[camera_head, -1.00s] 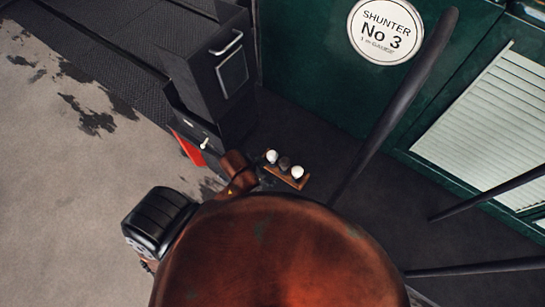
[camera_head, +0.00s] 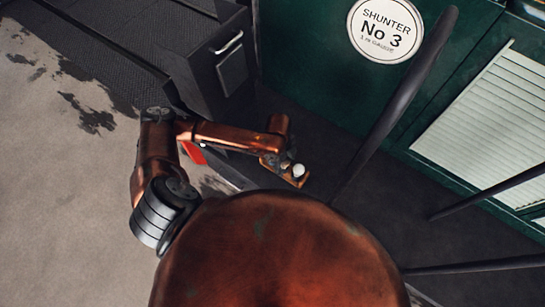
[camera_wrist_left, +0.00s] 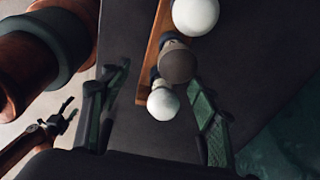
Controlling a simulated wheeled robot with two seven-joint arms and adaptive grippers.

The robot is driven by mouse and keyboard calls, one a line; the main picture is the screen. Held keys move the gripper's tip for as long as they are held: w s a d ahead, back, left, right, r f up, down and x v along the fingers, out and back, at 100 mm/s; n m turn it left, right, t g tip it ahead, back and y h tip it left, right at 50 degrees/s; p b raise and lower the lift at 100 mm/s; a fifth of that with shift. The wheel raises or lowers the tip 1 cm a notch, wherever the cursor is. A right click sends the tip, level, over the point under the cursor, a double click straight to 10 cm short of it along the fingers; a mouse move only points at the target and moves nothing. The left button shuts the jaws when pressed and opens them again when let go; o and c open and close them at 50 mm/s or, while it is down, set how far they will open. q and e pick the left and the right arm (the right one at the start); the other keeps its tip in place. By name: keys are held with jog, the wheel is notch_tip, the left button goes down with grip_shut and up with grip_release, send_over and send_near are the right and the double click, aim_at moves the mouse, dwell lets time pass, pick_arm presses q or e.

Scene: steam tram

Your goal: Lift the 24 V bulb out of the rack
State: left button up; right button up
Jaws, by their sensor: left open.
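A narrow wooden rack (camera_wrist_left: 152,60) holds three round bulbs in a row in the left wrist view. One end bulb is white (camera_wrist_left: 195,14), the middle one is dark grey-brown (camera_wrist_left: 177,62), and the nearest is a smaller white one (camera_wrist_left: 163,102). No marking shows which is the 24 V bulb. My left gripper (camera_wrist_left: 160,76) is open, its fingers apart on either side of the near end of the rack. In the head view, my left arm hides much of the rack (camera_head: 299,181); one white bulb (camera_head: 298,170) shows.
A dark metal cabinet (camera_head: 228,75) with a handle stands left of the rack. A green wall with a Shunter No 3 plate (camera_head: 383,30) is behind. A dark slanting pole (camera_head: 400,105) rises right of the rack. A red object (camera_head: 194,153) sits low beside the cabinet.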

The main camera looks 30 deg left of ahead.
pick_arm(q)
jog(key=shift+g+y, duration=0.3)
jog(key=shift+y, duration=0.4)
jog(key=a, duration=0.2)
jog(key=w+a, duration=0.1)
jog(key=a, duration=0.1)
jog(key=a+r, duration=0.1)
jog(key=a, duration=0.2)
jog(key=shift+w, duration=0.3)
jog(key=shift+a+f, duration=0.15)
jog(key=shift+a, duration=0.05)
jog(key=shift+f+p, duration=0.3)
jog(key=shift+f, duration=0.6)
jog(key=shift+w+a+f+p, duration=0.1)
jog(key=shift+f+p, duration=0.15)
jog(key=shift+f, duration=0.65)
jog(key=shift+w+d+f+p, duration=0.15)
jog(key=shift+f+p, duration=0.15)
jog(key=shift+f, duration=0.65)
jog(key=shift+w+a+f+p, duration=0.15)
jog(key=shift+f+p, duration=0.1)
jog(key=shift+f, duration=0.65)
jog(key=shift+s, duration=0.1)
jog(key=shift+c, duration=0.5)
jog(key=c, duration=1.2)
jog(key=shift+r, duration=0.1)
